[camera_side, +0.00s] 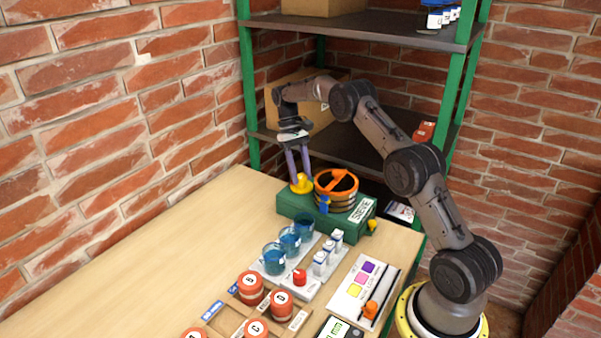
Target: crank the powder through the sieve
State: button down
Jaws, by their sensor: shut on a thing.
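The sieve machine has a green base (296,204) with a "SIEVE" label, standing near the far right part of the wooden table. On it sits a round sieve drum (338,188) with an orange rim and an orange bar across its top. A yellow crank part (301,184) is at the left of the drum. My gripper (301,176) points down and is shut on this yellow part; its purple fingers hide some of it. The inside of the drum looks dark, and I cannot make out any powder.
Blue beakers (274,259) and small white bottles (320,263) stand in front of the sieve. Lettered orange-topped jars (250,285) sit in a wooden tray nearer the camera. A card with colour squares (357,284) lies right. Green-posted shelves (380,28) rise behind; the table's left is bare.

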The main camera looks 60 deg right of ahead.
dwell(0.3)
jog(key=shift+c, duration=2.3)
grip_release()
jog(key=shift+r, duration=0.1)
jog(key=v, duration=0.7)
jog(key=shift+r, duration=0.2)
